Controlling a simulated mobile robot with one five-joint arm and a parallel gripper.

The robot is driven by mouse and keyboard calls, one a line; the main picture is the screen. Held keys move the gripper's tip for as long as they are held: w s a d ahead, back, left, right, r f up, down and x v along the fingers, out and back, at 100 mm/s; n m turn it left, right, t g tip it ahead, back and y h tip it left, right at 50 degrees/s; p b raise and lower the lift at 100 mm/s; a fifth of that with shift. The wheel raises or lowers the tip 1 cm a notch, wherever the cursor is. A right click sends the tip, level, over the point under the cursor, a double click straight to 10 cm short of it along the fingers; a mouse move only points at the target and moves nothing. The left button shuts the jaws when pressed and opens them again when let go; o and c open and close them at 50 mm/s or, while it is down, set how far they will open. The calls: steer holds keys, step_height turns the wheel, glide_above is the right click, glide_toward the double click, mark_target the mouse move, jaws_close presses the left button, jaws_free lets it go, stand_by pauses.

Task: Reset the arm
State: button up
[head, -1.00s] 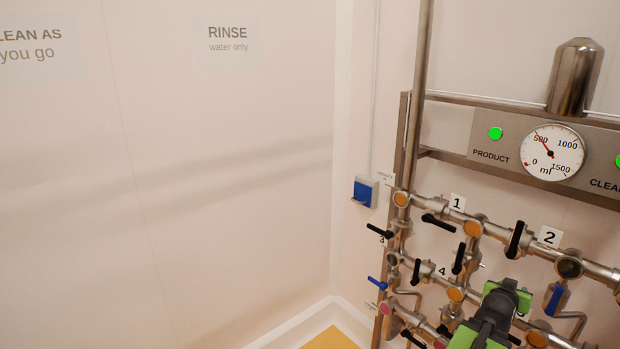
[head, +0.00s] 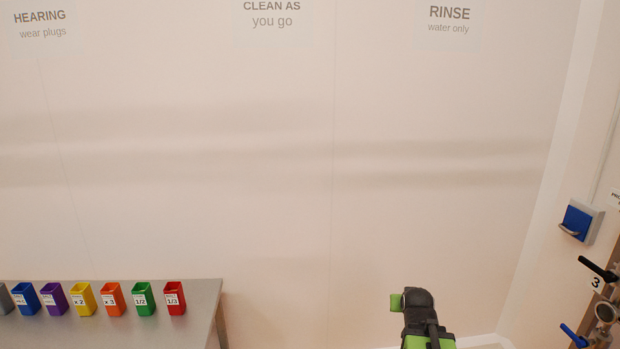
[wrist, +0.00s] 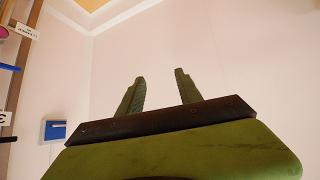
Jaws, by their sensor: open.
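My gripper (wrist: 160,90) shows in the wrist view with its two dark green fingers apart and nothing between them. Beyond the fingers there is only plain pale wall. In the head view my arm's green and black end (head: 425,318) is at the bottom, right of centre, in front of the wall; its fingertips cannot be made out there. It touches nothing that I can see.
A steel table (head: 210,297) with a row of coloured, labelled cups stands at the lower left. At the right edge are a blue wall holder (head: 578,221) and pipework with a black handle (head: 598,269) and a blue handle (head: 573,335). The space between is clear.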

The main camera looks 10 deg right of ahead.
steer(key=s+a+f+n+g+y+b, duration=0.2)
steer(key=a+f, duration=0.3)
steer(key=a, duration=0.7)
steer(key=s+a+f+n+g+y+b, duration=0.15)
steer(key=a+f, duration=0.35)
steer(key=a, duration=0.8)
steer(key=s+f+g, duration=0.1)
steer(key=s+g, duration=0.4)
steer(key=s, duration=0.4)
steer(key=shift+s+a+p, duration=0.15)
steer(key=shift+s+p, duration=0.05)
steer(key=shift+p, duration=0.2)
steer(key=shift+c, duration=0.5)
steer(key=shift+d, duration=0.2)
